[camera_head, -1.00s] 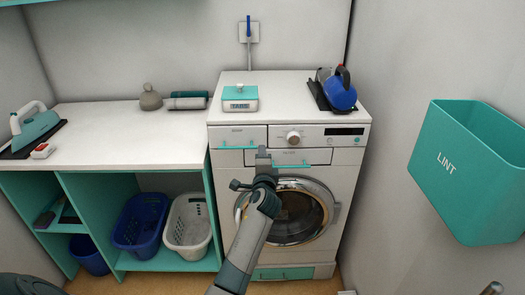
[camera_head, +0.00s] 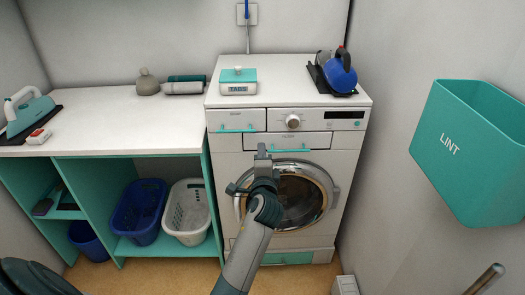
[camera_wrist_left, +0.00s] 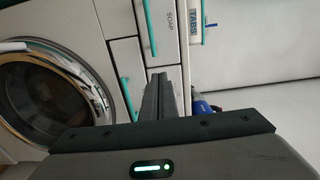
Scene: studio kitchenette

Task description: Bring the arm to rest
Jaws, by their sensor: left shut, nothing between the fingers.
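My left gripper (camera_head: 262,150) is in front of the white washing machine (camera_head: 230,175), its fingers pointing up in the picture. The two fingers are together with nothing between them, as the left wrist view (camera_wrist_left: 160,98) also shows. In the head view the fingertips overlap the left end of the wide drawer's teal handle (camera_head: 290,150). I cannot tell whether they touch the machine. The wrist covers part of the round door (camera_head: 303,200). My right gripper is not in view.
A TABS box (camera_head: 238,82) and a blue-and-black appliance (camera_head: 336,72) stand on the machine. At left is a white counter (camera_head: 100,125) with an iron (camera_head: 28,112) and baskets below. A teal LINT bin (camera_head: 470,155) hangs on the right wall. Some floor is clear.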

